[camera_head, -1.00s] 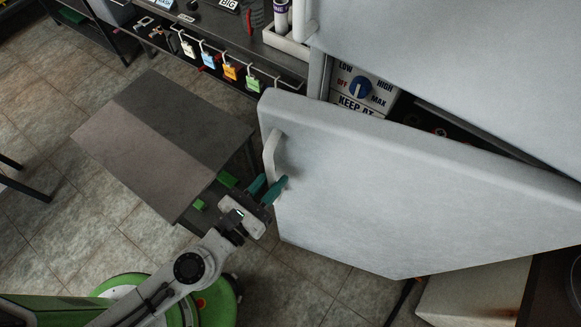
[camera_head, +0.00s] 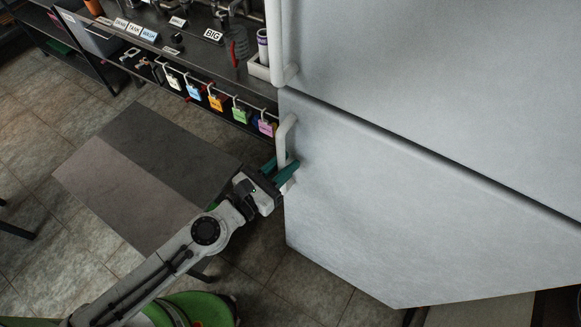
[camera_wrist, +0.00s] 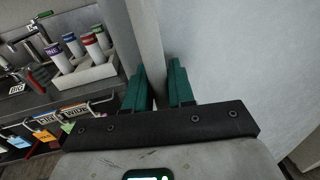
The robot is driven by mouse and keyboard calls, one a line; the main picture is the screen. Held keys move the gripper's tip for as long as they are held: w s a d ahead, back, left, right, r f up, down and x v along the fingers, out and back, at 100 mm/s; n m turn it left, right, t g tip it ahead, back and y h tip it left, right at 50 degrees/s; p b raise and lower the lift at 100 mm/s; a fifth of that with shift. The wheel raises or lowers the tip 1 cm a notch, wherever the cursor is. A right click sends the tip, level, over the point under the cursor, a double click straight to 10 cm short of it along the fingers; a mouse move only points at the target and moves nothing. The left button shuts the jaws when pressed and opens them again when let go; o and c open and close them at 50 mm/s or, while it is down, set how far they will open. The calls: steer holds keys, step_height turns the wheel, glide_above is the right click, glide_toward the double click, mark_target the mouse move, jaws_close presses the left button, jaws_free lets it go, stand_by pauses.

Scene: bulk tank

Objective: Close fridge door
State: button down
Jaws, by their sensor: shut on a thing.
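The fridge's lower door (camera_head: 400,215) is a large white panel at the right of the head view. It lies nearly in line with the upper door (camera_head: 430,80), with only a thin dark seam between them. Its white handle (camera_head: 283,135) stands upright at the door's left edge. My gripper (camera_head: 286,172) has green fingers at the lower part of this handle. In the wrist view, the handle (camera_wrist: 147,45) runs up between the two fingers (camera_wrist: 159,85), and the gripper is shut on it. The fridge interior is hidden behind the doors.
A dark counter (camera_head: 190,45) with a rail of coloured tags (camera_head: 215,101) stands left of the fridge. A low grey table (camera_head: 145,175) stands beside my arm. A white rack of capped tubes (camera_wrist: 88,70) sits on the counter near the handle.

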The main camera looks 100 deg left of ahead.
steer(key=shift+s+a+r, duration=0.15)
steer(key=c, duration=1.1)
jaws_free()
steer(key=shift+a, duration=0.15)
steer(key=shift+s+d, duration=0.15)
steer(key=shift+d, duration=0.15)
steer(key=b+v, duration=0.3)
steer(key=v, duration=0.7)
steer(key=shift+d, duration=0.15)
